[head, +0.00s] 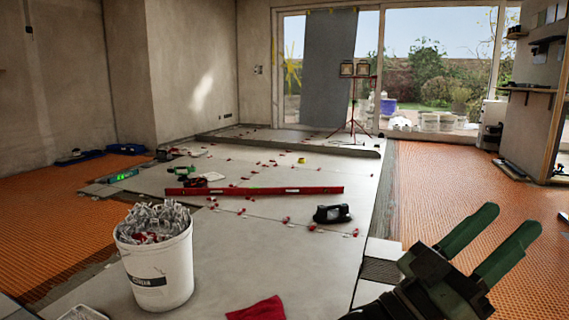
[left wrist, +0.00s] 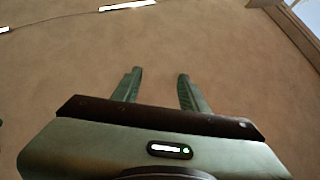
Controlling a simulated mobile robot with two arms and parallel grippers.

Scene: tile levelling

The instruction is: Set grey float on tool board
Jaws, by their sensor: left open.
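My left gripper (head: 510,218) is at the lower right of the head view, with its two green fingers apart and nothing between them. In the left wrist view the same open fingers (left wrist: 160,73) point at a plain beige surface, with no tool near them. I cannot pick out the grey float with certainty in either view. An upright panel with shelves (head: 533,95) stands at the right edge of the head view; I cannot tell whether it is the tool board. My right gripper is not in view.
A white bucket (head: 160,273) full of clips stands on the tiles at front left. Red levelling pieces dot the joints. Orange matting (head: 440,180) at right is largely clear.

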